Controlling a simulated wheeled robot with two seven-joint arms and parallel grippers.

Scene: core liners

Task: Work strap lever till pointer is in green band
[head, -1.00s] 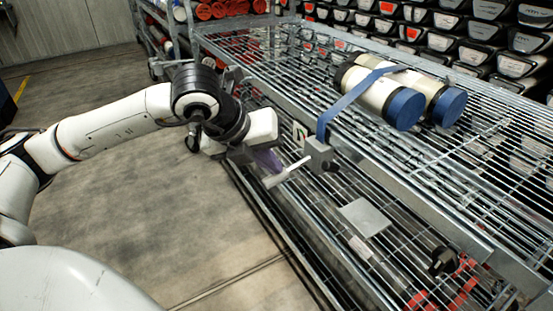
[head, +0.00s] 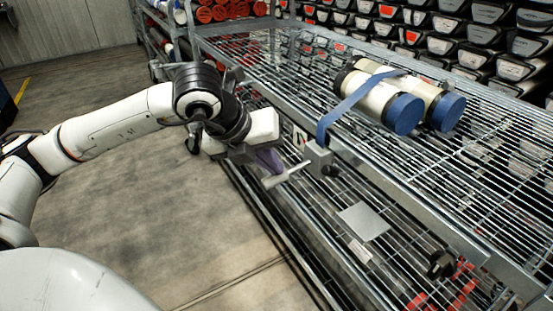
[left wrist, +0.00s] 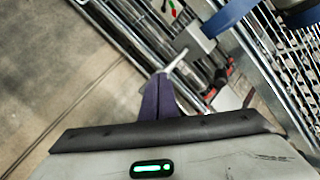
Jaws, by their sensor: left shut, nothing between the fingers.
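A blue strap (head: 352,104) runs over two cream core tubes (head: 372,92) with blue end caps and down the rack's front edge to a grey ratchet block (head: 318,153). A pale lever (head: 284,176) sticks out from the block towards the left. My left gripper (head: 275,168), with purple fingers, is shut and empty right at the lever; whether they touch is unclear. In the left wrist view the fingers (left wrist: 160,80) end just short of or against the lever (left wrist: 175,61). A small gauge plate (head: 299,137) sits beside the block; its pointer is too small to read. My right gripper is not in view.
The wire rack (head: 440,165) fills the right side, with a lower shelf holding a grey plate (head: 364,220) and red-and-black items. Boxes of cores stack behind. The floor (head: 130,215) left of the rack is clear.

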